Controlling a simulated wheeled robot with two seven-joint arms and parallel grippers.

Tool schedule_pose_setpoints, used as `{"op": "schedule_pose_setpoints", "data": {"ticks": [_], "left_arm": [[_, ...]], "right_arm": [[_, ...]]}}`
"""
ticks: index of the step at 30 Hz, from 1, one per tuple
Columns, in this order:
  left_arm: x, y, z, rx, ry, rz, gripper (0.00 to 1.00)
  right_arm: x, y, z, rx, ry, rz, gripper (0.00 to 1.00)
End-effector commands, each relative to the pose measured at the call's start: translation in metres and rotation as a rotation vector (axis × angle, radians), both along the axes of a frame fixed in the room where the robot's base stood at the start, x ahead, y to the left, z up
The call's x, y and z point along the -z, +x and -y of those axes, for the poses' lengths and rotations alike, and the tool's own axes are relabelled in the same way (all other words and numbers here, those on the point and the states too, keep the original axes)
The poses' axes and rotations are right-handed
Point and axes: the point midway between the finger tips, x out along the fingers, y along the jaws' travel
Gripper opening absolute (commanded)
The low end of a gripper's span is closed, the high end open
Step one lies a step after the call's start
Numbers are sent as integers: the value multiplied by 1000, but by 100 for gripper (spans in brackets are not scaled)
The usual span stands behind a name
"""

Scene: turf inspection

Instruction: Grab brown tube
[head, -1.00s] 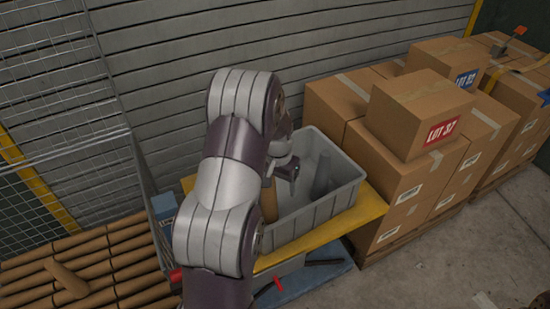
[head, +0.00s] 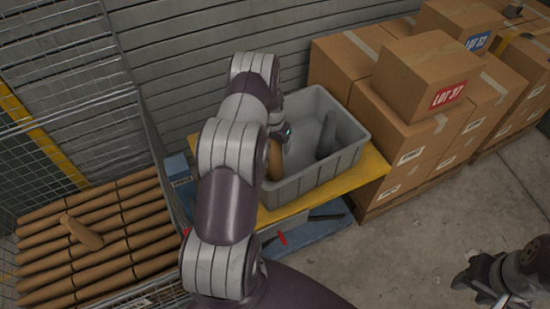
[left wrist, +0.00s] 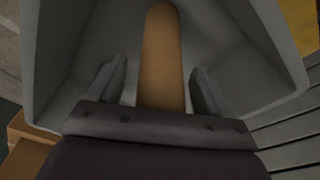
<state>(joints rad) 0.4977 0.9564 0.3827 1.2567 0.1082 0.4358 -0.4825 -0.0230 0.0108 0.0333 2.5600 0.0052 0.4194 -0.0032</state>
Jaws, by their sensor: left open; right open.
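A brown tube (head: 274,160) stands tilted in the left part of a grey bin (head: 318,178), partly hidden by my left arm. My left gripper (head: 284,131) is over the bin beside the tube's upper part. In the left wrist view the brown tube (left wrist: 162,52) runs between the two spread fingers of my left gripper (left wrist: 162,88), with gaps on both sides. The bin's inner walls (left wrist: 225,60) surround it. My right gripper (head: 483,282) is at the lower right over the floor, open and away from the bin.
A dark grey tube (head: 327,135) leans in the bin. The bin stands on a yellow-edged surface (head: 372,172). Stacked cartons (head: 420,80) stand close on its right. A mesh cage (head: 75,90) with several brown tubes (head: 90,265) is at left. The floor (head: 420,235) at lower right is clear.

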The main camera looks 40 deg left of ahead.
Motion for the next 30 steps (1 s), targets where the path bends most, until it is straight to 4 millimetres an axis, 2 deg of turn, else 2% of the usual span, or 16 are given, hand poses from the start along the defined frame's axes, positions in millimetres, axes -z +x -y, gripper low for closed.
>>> {"op": "schedule_pose_setpoints", "data": {"ticks": [2, 3, 5, 9, 10, 17, 20, 30], "left_arm": [[0, 0, 0, 0, 0, 0, 78], [0, 0, 0, 0, 0, 0, 75], [0, 0, 0, 0, 0, 0, 56], [0, 0, 0, 0, 0, 0, 10], [0, 0, 0, 0, 0, 0, 4], [-1, 0, 0, 0, 0, 0, 4], [-8, 1, 0, 0, 1, 2, 4], [-85, 1, 0, 0, 1, 3, 4]], "right_arm": [[0, 0, 0, 0, 0, 0, 43], [0, 0, 0, 0, 0, 0, 43], [0, 0, 0, 0, 0, 0, 43], [0, 0, 0, 0, 0, 0, 43], [0, 0, 0, 0, 0, 0, 43], [0, 0, 0, 0, 0, 0, 43], [1, 0, 0, 0, 0, 0, 43], [9, 0, 0, 0, 0, 0, 43]]}}
